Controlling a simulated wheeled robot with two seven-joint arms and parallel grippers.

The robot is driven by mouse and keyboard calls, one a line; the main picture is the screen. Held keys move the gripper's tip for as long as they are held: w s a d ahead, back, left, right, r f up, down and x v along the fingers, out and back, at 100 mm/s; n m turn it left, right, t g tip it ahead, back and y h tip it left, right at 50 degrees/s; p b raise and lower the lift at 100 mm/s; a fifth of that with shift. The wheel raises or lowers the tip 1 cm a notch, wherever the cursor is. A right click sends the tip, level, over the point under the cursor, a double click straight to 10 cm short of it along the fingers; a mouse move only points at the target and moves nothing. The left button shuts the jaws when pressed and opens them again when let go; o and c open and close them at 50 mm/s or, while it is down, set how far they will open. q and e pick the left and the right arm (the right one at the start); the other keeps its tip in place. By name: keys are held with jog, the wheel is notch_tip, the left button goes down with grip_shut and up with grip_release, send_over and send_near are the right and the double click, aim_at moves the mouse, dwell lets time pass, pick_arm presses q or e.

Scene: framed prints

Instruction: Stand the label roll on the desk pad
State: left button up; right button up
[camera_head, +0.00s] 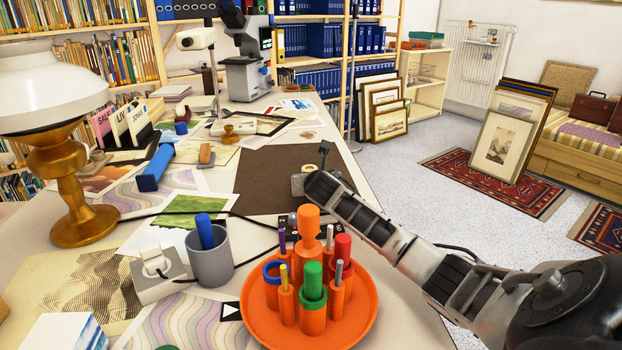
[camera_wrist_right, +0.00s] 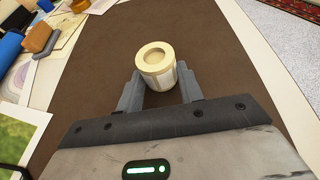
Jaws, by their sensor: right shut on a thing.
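The label roll (camera_wrist_right: 157,66) is a short cream cylinder with a round recess in its top face. In the right wrist view it sits between the fingers of my right gripper (camera_wrist_right: 160,76), which is shut on it. The roll's end face points up, so it looks upright. In the head view the roll (camera_head: 298,182) is partly hidden by my right gripper (camera_head: 308,180), over the brown desk pad (camera_head: 262,172). I cannot tell whether its base touches the pad. My left gripper is not in view.
An orange organiser tray (camera_head: 262,325) with several cups stands in front of the pad. A grey pen cup (camera_head: 210,262), a blue roll (camera_head: 156,168) and a brass lamp (camera_head: 68,185) are to the left. The pad around the label roll is clear.

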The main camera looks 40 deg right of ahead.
jog(key=shift+f, duration=0.45)
jog(key=o, duration=1.1)
jog(key=shift+s+a+r, duration=0.1)
jog(key=shift+s+r, duration=0.05)
jog(key=shift+s, duration=0.05)
jog(key=p+v, duration=0.2)
jog(key=v, duration=0.4)
jog(key=shift+s+a+r, duration=0.15)
jog(key=shift+s+a, duration=0.15)
jog(key=shift+s, duration=0.1)
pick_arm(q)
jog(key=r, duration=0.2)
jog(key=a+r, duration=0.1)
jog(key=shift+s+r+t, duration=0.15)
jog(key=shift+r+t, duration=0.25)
